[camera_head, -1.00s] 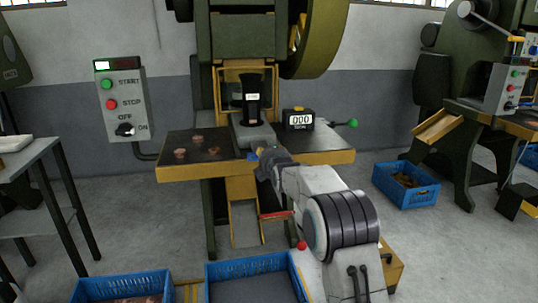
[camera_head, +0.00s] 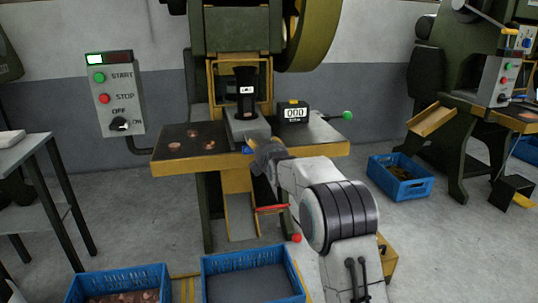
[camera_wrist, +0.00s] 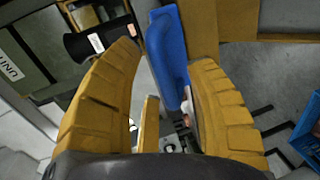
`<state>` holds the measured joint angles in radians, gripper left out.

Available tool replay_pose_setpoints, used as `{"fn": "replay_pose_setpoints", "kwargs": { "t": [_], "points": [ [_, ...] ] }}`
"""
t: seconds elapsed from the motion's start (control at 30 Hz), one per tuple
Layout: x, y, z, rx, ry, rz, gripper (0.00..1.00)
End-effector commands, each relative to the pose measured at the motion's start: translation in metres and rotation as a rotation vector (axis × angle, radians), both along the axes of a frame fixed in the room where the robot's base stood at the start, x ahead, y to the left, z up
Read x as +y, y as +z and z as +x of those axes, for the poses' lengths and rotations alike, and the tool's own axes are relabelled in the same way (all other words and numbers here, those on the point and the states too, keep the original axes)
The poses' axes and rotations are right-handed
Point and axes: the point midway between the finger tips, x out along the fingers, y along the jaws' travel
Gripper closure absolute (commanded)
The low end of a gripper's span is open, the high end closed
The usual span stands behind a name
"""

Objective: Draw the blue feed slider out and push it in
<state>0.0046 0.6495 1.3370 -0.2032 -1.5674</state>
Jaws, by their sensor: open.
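The blue feed slider (camera_head: 248,149) shows as a small blue patch at the front edge of the press table, just below the grey die block (camera_head: 247,127). My gripper (camera_head: 262,153) is right at it and hides much of it. In the wrist view the slider (camera_wrist: 168,42) is a long blue piece reaching down between the two yellow fingers of my gripper (camera_wrist: 163,62). The fingers are apart, one on each side of it. The right finger is close to the slider, but I cannot tell whether they touch. A gap shows on the left side.
The press table (camera_head: 330,148) carries several copper pieces on the left and a counter (camera_head: 294,113) reading 000. A control box (camera_head: 116,95) hangs at the left. Blue crates (camera_head: 255,262) stand on the floor in front. A side table (camera_head: 30,150) is at the far left.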

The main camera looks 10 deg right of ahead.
Motion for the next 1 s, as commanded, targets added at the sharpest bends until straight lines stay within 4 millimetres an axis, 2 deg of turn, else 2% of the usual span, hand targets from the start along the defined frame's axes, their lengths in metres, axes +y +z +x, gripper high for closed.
{"fn": "replay_pose_setpoints", "kwargs": {
  "t": [0.6,0.8,1.0],
  "points": [
    [0.0,0.018,-0.08,0.0,0.0,0.0,0.5],
    [0.0,0.022,-0.098,0.0,0.0,0.0,0.5],
    [0.0,0.023,-0.107,0.0,0.0,0.0,0.5]
  ]
}}
